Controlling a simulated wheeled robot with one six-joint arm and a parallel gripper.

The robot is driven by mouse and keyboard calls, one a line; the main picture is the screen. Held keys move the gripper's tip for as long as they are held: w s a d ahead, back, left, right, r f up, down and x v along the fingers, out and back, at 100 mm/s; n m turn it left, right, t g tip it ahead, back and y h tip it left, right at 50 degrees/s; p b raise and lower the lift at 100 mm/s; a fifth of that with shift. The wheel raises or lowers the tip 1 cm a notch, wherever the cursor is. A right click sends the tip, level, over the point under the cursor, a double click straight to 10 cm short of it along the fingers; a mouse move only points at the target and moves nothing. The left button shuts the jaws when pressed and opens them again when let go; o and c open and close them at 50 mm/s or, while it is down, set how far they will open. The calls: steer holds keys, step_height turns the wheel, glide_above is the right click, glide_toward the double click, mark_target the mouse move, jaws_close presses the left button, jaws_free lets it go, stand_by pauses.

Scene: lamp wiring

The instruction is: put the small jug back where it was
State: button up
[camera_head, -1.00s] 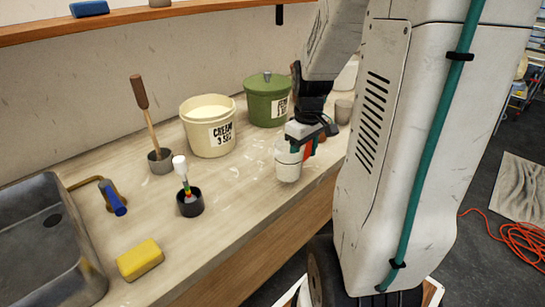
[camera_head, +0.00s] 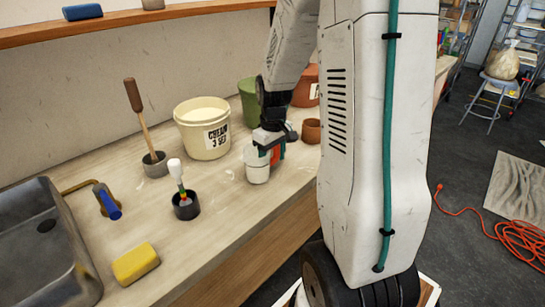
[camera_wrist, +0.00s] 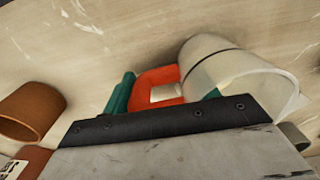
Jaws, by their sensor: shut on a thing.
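The small jug (camera_head: 257,167) is white with a grey band and is near the front edge of the counter, right of the cream bucket. My gripper (camera_head: 272,150) is shut on the jug from its right side. In the wrist view the jug (camera_wrist: 225,72) lies at the fingers, with an orange part and teal finger pads (camera_wrist: 120,95) beside it. The jug looks upright. I cannot tell whether its base touches the counter.
The cream bucket (camera_head: 203,140), a green crock (camera_head: 248,100) and a brown cup (camera_head: 311,130) stand around my gripper. A black cup with a brush (camera_head: 186,208), a yellow sponge (camera_head: 136,264) and a sink (camera_head: 40,240) are to the left. Bare counter lies in front.

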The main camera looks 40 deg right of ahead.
steer(key=o, duration=1.5)
steer(key=shift+f, duration=0.15)
step_height(320, 180, up, 12)
steer(key=shift+f, duration=0.1)
steer(key=shift+s+a+r, duration=0.1)
steer(key=shift+r, duration=0.15)
steer(key=shift+t, duration=0.5)
steer(key=s+a+r, duration=0.1)
steer(key=s+a, duration=0.5)
steer(key=s+a+r, duration=0.2)
steer(key=s+a, duration=0.5)
steer(key=s+a+r, duration=0.2)
steer(key=s+a, duration=0.4)
steer(key=a, duration=0.1)
steer(key=shift+s+r, duration=0.15)
